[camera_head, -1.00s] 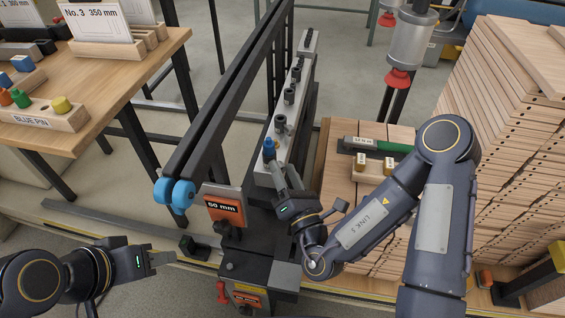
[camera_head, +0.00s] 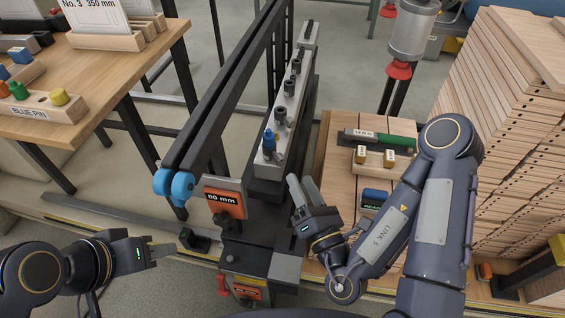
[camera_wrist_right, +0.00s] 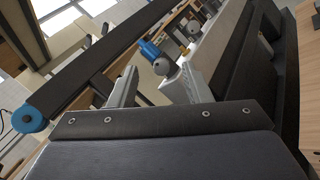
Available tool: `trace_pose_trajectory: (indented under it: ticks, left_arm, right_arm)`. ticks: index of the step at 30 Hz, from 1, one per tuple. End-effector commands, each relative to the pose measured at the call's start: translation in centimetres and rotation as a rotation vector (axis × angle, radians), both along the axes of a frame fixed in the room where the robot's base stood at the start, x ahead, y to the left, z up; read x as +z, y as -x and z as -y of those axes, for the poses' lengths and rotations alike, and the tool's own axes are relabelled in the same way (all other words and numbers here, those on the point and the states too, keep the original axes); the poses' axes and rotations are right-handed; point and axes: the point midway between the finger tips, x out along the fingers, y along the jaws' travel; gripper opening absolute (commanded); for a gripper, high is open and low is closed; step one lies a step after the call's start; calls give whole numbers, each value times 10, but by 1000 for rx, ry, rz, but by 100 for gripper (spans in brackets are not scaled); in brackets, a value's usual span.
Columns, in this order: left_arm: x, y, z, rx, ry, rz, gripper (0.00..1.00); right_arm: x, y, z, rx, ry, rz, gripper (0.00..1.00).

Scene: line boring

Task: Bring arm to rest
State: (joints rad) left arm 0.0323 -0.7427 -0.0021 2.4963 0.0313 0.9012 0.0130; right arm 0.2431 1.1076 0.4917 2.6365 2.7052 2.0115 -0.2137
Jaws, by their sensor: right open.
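My right gripper (camera_head: 304,186) is open and empty. Its two pale fingers point up and stand just to the right of the grey boring rail (camera_head: 293,103), apart from it. In the right wrist view the open fingers (camera_wrist_right: 158,90) show with a gap between them, and a blue-collared bit (camera_wrist_right: 150,50) lies beyond that gap. The same blue bit (camera_head: 268,140) sits in the near end of the rail. My left gripper (camera_head: 163,252) hangs at the lower left, away from everything; its finger gap is unclear.
An orange 50 mm sign (camera_head: 223,199) and blue-capped bars (camera_head: 181,186) stand left of the rail. At right are a bench with a green-handled tool (camera_head: 389,139), a small wooden holder (camera_head: 375,158), a blue block (camera_head: 375,198) and tall stacked boards (camera_head: 510,130). A wooden table (camera_head: 150,65) is at left.

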Motion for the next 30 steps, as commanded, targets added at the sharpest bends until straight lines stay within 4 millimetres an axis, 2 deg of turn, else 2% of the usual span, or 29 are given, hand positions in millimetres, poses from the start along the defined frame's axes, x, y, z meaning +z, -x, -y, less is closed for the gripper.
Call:
trace_pose_trajectory:
  ticks: [11,14,17,21,24,27,30]
  left_arm:
    - [0,0,0,0,0,0,36]
    - [0,0,0,0,0,0,36]
    - [0,0,0,0,0,0,36]
    - [0,0,0,0,0,0,36]
    - [0,0,0,0,0,0,36]
    - [0,0,0,0,0,0,36]
    - [0,0,0,0,0,0,36]
  right_arm:
    - [4,0,-1,10,0,17,44]
    - [25,2,-7,63,-3,100,44]
    - [61,14,-19,175,6,260,44]
    - [113,53,-40,399,81,545,44]
    - [134,91,-54,566,185,736,44]
    - [139,130,-62,725,330,917,44]
    - [131,166,-65,873,514,1078,44]
